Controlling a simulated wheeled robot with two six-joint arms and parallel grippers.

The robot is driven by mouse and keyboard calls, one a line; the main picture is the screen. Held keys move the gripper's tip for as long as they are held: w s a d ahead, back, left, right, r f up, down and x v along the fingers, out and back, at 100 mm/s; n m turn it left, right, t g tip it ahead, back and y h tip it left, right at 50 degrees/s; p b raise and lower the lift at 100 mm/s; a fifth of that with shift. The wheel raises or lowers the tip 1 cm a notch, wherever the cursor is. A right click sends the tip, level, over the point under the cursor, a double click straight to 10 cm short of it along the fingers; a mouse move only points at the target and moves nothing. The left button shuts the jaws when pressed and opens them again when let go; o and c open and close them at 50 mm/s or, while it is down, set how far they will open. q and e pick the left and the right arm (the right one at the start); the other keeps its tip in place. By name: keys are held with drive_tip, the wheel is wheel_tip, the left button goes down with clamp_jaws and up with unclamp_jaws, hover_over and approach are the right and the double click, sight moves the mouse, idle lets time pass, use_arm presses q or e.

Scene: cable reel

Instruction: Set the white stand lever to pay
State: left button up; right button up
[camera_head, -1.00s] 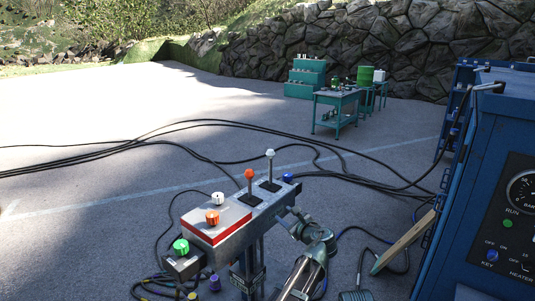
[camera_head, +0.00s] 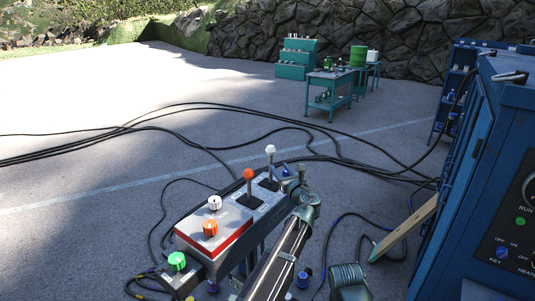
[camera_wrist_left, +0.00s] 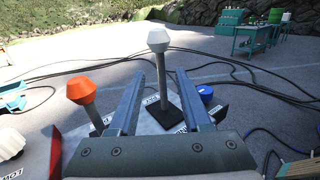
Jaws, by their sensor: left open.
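The white stand lever (camera_head: 270,152) is a white knob on a grey shaft at the far end of the grey stand panel. It also shows in the left wrist view (camera_wrist_left: 158,40), standing nearly upright with small labels at its base. My left gripper (camera_head: 289,172) is close to the right of this lever. In the left wrist view the gripper (camera_wrist_left: 160,74) is open, with the lever shaft showing between its fingers; contact cannot be told. The lettering on the labels is too small to read surely.
An orange lever (camera_head: 248,176) stands close by the white one. Orange knob (camera_head: 210,228), white knob (camera_head: 215,202) and green knob (camera_head: 177,261) sit nearer. A blue cabinet (camera_head: 500,190) stands at the right. Black cables (camera_head: 150,126) cross the ground.

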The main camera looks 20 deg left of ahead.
sight(268, 153)
use_arm(q)
drive_tip(key=x, duration=1.2)
drive_tip(key=shift+w+a, duration=0.25)
drive_tip(key=shift+w, duration=0.05)
drive_tip(key=shift+f, duration=0.1)
clamp_jaws()
idle(0.8)
